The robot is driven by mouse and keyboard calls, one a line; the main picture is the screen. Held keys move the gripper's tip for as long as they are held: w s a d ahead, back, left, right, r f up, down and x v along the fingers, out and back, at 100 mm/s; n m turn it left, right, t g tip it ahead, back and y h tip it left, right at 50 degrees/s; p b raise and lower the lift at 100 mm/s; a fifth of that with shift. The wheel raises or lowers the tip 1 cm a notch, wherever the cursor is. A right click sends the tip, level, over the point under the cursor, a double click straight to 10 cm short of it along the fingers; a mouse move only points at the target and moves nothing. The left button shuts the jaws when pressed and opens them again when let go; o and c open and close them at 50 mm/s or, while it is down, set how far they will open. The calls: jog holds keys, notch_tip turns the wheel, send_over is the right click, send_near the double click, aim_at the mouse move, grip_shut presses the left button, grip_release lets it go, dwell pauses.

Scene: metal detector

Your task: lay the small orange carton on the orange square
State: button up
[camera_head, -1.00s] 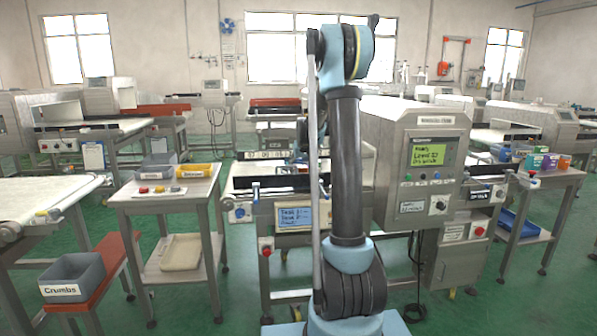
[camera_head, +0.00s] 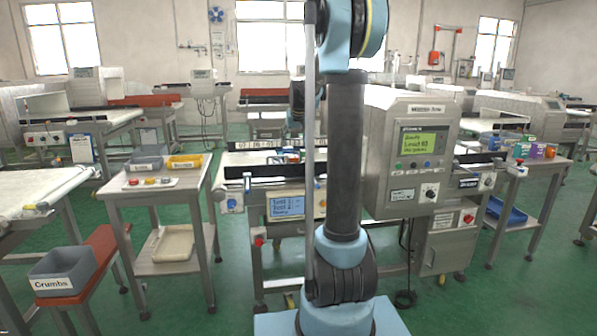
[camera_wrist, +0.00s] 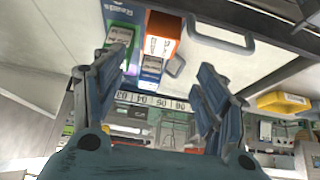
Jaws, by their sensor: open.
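In the wrist view my gripper (camera_wrist: 163,60) is open, with a blue-grey finger on each side and nothing gripped. An orange carton (camera_wrist: 162,32) with a white label shows just beyond the fingertips, between their lines. A green and white carton (camera_wrist: 119,37) is beside it, close to the left fingertip. In the head view my arm hides most of my gripper's surroundings. I cannot make out the orange square in either view.
A numbered strip (camera_wrist: 150,101) crosses behind the fingers, and a yellow bin (camera_wrist: 283,102) is at the right. In the head view the metal detector (camera_head: 412,155) stands right of my arm. Several coloured cartons, one orange (camera_head: 550,151), stand on the right table. A grey Crumbs bin (camera_head: 63,271) is lower left.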

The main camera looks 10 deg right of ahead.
jog(key=s+f+g, duration=0.1)
jog(key=s+f, duration=0.5)
jog(key=s, duration=1)
jog(key=s+f+g, duration=0.2)
jog(key=s+f, duration=0.4)
jog(key=s, duration=1.1)
jog(key=s+a+f+g, duration=0.1)
jog(key=s+f, duration=0.5)
jog(key=s, duration=1.1)
jog(key=shift+s+f, duration=0.15)
jog(key=shift+f, duration=0.2)
jog(key=shift+a, duration=0.1)
